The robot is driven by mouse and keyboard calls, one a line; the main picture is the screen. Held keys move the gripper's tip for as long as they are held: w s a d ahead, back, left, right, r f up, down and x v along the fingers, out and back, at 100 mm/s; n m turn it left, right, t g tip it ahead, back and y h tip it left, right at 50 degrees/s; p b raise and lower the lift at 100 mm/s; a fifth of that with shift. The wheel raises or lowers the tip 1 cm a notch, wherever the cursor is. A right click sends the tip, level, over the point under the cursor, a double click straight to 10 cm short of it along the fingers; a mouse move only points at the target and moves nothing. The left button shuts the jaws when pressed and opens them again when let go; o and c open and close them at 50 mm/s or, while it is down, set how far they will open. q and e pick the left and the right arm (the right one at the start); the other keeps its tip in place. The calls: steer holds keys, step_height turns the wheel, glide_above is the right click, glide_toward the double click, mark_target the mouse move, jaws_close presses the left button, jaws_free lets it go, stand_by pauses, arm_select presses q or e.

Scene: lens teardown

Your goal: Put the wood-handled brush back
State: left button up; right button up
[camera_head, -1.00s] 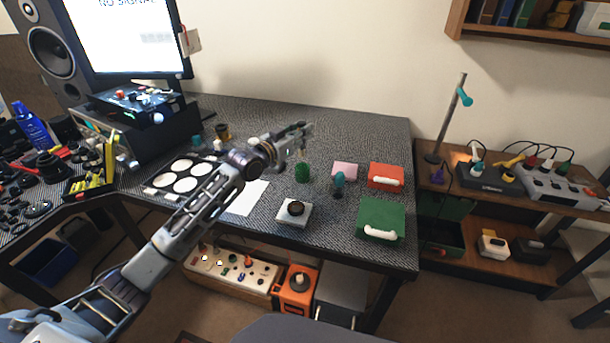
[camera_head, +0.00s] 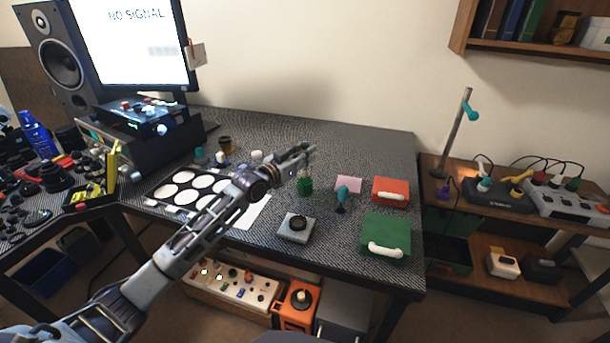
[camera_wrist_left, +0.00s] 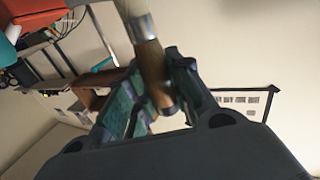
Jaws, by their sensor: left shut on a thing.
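My left gripper (camera_head: 308,152) reaches in from the left in the head view and is above the middle of the bench. In the left wrist view the gripper (camera_wrist_left: 158,85) is shut on the wood-handled brush (camera_wrist_left: 152,62). In the head view I cannot make out the brush clearly. A small green item (camera_head: 304,186) stands on the bench just below the gripper in the picture. My right gripper is not in view.
A teal-topped item (camera_head: 342,195), a pink block (camera_head: 348,184), a red box (camera_head: 391,189) and a green box (camera_head: 386,233) stand to the right. A grey block with a dark ring (camera_head: 296,228) is in front. The bench's back right is clear.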

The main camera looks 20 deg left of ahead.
mark_target(303, 172)
arm_select(q)
step_height(303, 172, down, 2)
steer(key=shift+f, duration=0.4)
steer(key=shift+f+b, duration=0.4)
steer(key=shift+f, duration=0.1)
step_height(303, 172, down, 2)
steer(key=shift+f+b, duration=0.25)
steer(key=shift+b, duration=0.1)
steer(key=shift+f, duration=0.25)
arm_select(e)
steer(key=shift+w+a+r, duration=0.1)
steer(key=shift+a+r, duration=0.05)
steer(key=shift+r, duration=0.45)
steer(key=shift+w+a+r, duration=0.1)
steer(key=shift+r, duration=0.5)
arm_select(q)
steer(key=o, duration=0.9)
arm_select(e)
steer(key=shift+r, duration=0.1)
